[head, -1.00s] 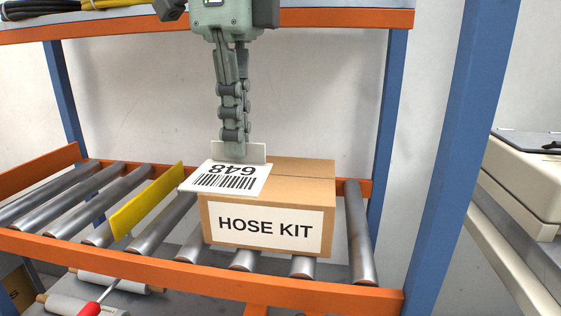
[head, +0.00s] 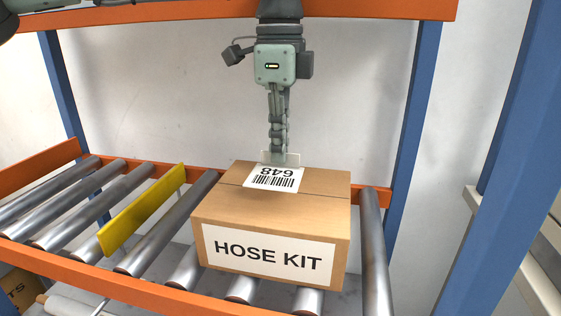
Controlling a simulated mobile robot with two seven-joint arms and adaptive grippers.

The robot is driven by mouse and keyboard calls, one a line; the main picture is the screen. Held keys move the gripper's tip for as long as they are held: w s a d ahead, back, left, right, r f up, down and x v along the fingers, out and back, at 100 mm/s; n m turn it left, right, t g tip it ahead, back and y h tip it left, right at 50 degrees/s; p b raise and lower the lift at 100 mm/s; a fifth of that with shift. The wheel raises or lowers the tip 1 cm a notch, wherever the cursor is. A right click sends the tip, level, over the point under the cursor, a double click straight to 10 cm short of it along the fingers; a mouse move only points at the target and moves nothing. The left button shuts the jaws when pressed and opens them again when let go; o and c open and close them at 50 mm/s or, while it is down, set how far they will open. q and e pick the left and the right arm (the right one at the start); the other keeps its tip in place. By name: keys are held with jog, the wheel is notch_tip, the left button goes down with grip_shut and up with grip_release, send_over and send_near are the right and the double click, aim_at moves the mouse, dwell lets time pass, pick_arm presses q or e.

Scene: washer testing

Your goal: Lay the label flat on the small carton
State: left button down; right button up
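The small carton (head: 270,222), a brown box marked HOSE KIT, sits on the roller shelf. The label (head: 274,179) is a white card with a barcode and the number 648, which reads upside down from here. It appears flat over the rear middle of the carton's top, with a pale upright tab at its back edge. Whether it touches the carton all over I cannot tell. My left gripper (head: 279,156) points down from above at the carton's back edge, its fingers shut on the tab. My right gripper is not in view.
A yellow divider (head: 142,212) stands on the rollers left of the carton. Orange rails (head: 120,288) and blue posts (head: 404,150) frame the shelf, with an upper orange beam (head: 160,14) above.

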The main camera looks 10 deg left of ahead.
aim_at(281, 168)
pick_arm(q)
jog(key=shift+w+f, duration=0.2)
jog(key=shift+w, duration=0.1)
jog(key=shift+f, duration=0.35)
jog(key=shift+f+p, duration=0.3)
jog(key=shift+f, duration=1.4)
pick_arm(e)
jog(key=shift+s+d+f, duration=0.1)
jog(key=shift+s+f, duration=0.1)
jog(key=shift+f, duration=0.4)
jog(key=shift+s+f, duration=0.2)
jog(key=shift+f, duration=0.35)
pick_arm(q)
jog(key=shift+f, duration=0.1)
jog(key=c, duration=2.2)
grip_release()
jog(key=o, duration=0.5)
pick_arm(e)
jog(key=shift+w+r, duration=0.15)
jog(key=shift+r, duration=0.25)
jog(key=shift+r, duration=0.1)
